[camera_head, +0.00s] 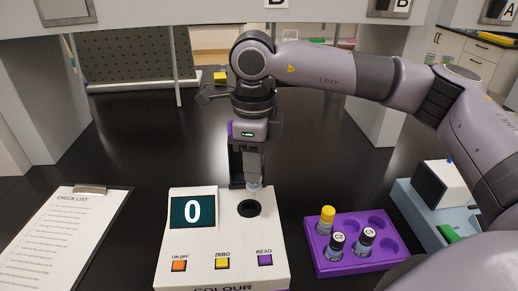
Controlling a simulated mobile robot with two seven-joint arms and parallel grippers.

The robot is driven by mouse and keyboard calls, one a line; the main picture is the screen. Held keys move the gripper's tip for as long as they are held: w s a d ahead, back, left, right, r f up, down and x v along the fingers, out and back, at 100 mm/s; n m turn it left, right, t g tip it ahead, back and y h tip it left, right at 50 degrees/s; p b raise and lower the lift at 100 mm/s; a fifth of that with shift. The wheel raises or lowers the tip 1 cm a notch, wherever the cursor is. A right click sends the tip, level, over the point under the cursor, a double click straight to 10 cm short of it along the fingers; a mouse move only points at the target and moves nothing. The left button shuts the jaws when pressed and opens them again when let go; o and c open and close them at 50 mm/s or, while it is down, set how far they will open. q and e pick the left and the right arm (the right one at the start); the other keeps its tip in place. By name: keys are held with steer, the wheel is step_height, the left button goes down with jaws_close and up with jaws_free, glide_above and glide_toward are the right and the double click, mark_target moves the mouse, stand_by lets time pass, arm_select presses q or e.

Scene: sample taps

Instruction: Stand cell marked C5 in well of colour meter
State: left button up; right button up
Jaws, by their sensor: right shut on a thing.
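My right gripper (253,180) points down just behind the well (248,208) of the white colour meter (215,225). It is shut on a small, pale object (254,188), mostly hidden by the fingers; no mark on it is readable. The well looks dark and empty. In the purple rack (322,262) stand a dark-capped cell marked C2 (336,247), another dark-capped cell (365,242) whose mark could be C3 or C5, and a yellow-capped cell (327,220). The meter's display reads 0. My left gripper is not in view.
A checklist clipboard (75,225) lies to the left of the meter. A blue-grey device with a white housing (440,185) stands to the right of the rack. Several rack holes are empty. The black bench behind the meter is mostly clear.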

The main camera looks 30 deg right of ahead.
mark_target(249, 190)
steer(key=shift+w+a+f, duration=0.3)
steer(key=shift+w+a, duration=0.05)
steer(key=shift+a, duration=0.05)
steer(key=shift+f, duration=0.2)
arm_select(q)
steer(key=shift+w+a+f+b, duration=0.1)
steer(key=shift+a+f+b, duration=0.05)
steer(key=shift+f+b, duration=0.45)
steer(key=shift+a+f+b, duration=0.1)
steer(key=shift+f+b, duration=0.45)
steer(key=shift+b, duration=0.05)
arm_select(e)
steer(key=shift+f, duration=2.15)
arm_select(q)
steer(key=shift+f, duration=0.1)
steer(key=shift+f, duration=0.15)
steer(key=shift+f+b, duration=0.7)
steer(key=shift+b, duration=0.25)
arm_select(e)
steer(key=shift+f, duration=0.75)
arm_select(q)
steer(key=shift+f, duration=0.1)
arm_select(e)
steer(key=shift+f, duration=0.1)
